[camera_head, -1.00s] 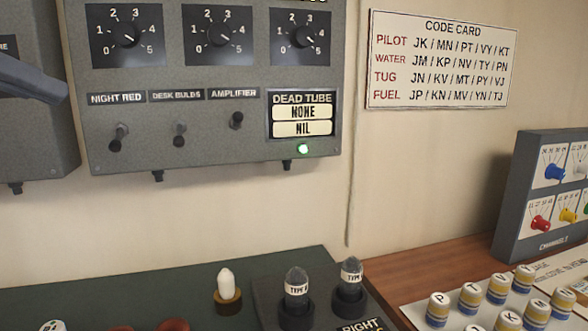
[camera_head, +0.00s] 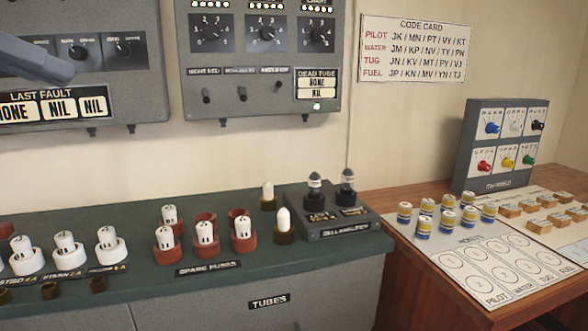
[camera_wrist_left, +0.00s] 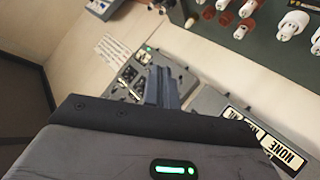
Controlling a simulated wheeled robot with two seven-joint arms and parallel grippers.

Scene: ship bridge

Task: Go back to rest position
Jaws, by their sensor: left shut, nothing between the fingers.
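My left gripper (camera_head: 62,70) comes in at the upper left of the head view, in front of the left grey wall panel. In the left wrist view its fingers (camera_wrist_left: 160,85) are together with nothing between them. Beyond them, the wrist view shows wall panels, turned round. I cannot tell how far the gripper is from the panel. My right gripper is in no view.
The left panel (camera_head: 150,85) and middle panel (camera_head: 200,100) hang above a green counter (camera_head: 330,255) with several fuses and tubes. A wooden desk (camera_head: 405,275) at right holds lettered pegs, a sheet and a knob box (camera_head: 463,150). A code card (camera_head: 415,50) is on the wall.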

